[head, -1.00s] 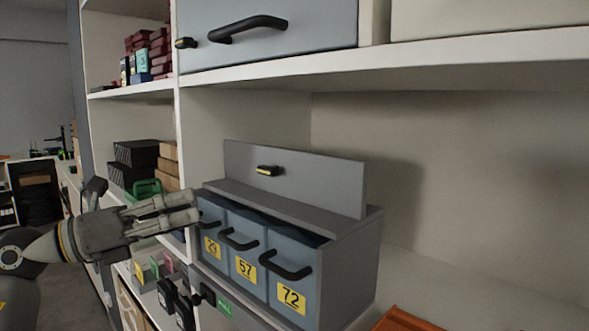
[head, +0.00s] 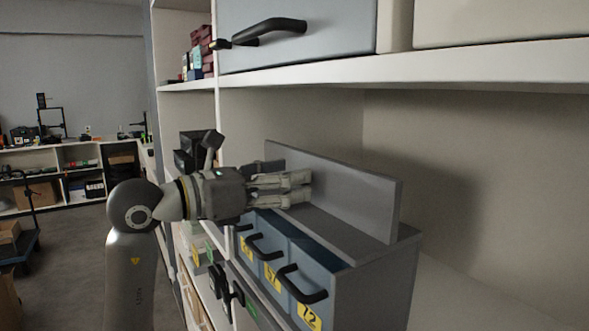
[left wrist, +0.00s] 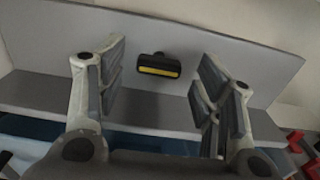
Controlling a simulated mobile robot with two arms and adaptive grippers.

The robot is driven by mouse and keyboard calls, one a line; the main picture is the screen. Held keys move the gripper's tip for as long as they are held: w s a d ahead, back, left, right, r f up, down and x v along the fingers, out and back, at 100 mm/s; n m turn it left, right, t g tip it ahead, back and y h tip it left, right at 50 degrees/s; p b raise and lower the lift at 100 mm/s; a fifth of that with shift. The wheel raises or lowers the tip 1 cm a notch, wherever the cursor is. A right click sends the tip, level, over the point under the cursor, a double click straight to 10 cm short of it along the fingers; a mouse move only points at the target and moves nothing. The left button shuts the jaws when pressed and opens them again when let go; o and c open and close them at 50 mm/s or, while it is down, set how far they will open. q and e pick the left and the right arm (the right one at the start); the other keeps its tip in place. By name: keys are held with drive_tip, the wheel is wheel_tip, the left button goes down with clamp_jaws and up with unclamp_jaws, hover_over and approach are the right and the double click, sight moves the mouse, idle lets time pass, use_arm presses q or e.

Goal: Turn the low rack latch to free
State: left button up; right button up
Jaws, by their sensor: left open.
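The low rack (head: 375,268) is a grey unit with several blue drawers and an upright grey back panel (head: 350,192). The latch (left wrist: 158,67) is a small black bar with a yellow stripe on that panel. In the left wrist view it lies level, between my open fingers and beyond them, with panel showing around it. In the head view my gripper hides it. My left gripper (head: 302,187) is open and empty, above the drawers and in front of the panel. I cannot tell the exact gap to the latch. My right gripper is not in view.
Black drawer handles (head: 303,287) stick out below my gripper. A shelf edge (head: 400,72) and a large drawer with a black handle (head: 270,29) are above. Black boxes (head: 190,152) stand behind my wrist. The shelf right of the rack is clear.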

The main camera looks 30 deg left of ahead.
use_arm(q)
drive_tip(key=shift+x, duration=0.9)
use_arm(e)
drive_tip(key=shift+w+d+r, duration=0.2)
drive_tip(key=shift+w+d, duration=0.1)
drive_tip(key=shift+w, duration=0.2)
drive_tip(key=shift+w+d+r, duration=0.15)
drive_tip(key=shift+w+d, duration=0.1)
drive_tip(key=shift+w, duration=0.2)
use_arm(q)
drive_tip(key=shift+c, duration=0.3)
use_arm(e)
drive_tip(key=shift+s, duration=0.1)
use_arm(q)
drive_tip(key=shift+a, duration=0.1)
drive_tip(key=c, duration=0.9)
drive_tip(key=shift+c, duration=0.3)
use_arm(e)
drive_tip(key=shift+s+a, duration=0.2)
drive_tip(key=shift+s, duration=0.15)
